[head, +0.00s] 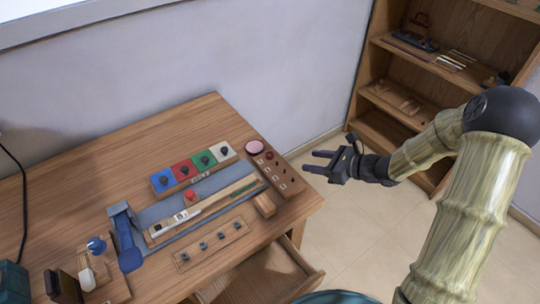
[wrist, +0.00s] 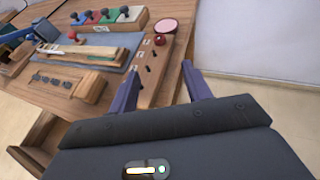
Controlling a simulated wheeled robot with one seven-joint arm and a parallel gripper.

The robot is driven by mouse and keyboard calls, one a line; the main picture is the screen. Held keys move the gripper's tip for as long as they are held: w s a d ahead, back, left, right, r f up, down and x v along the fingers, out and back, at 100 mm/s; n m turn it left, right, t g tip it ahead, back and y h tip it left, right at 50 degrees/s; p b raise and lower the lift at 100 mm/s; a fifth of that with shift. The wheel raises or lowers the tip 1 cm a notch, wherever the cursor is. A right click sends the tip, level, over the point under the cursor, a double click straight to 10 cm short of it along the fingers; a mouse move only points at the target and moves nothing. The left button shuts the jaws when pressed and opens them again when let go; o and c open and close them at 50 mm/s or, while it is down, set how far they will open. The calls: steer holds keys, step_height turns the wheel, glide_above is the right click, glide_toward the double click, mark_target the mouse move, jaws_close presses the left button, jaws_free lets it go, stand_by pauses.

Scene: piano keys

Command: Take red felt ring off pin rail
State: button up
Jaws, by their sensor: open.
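The pin rail (head: 283,178) is a narrow wooden strip with several dark pins at the right end of the desk. A small red ring (head: 269,155) sits at its far end. In the wrist view the red ring (wrist: 160,40) is on the far part of the rail (wrist: 149,88), beyond my fingertips. My gripper (head: 309,161) is open and empty, to the right of the rail, with its fingers pointing left towards it. In the wrist view the two purple fingers (wrist: 158,72) are spread apart, and the left one overlaps the rail.
A pink disc (head: 254,146) lies beside the rail's far end. A block with blue, red, green and white sections and dark knobs (head: 193,172) stands to the left. A wooden strip with pegs (head: 211,244) lies in front. An open drawer (head: 262,275) juts out below. Shelves stand behind my arm.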

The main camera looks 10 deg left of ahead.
glide_toward(268, 154)
steer(key=shift+x, duration=1)
steer(key=shift+d+f, duration=0.15)
steer(key=p+x, duration=0.1)
steer(key=x, duration=0.4)
steer(key=shift+a, duration=0.2)
steer(key=shift+w, duration=0.1)
steer(key=c, duration=1)
steer(key=shift+c, duration=0.3)
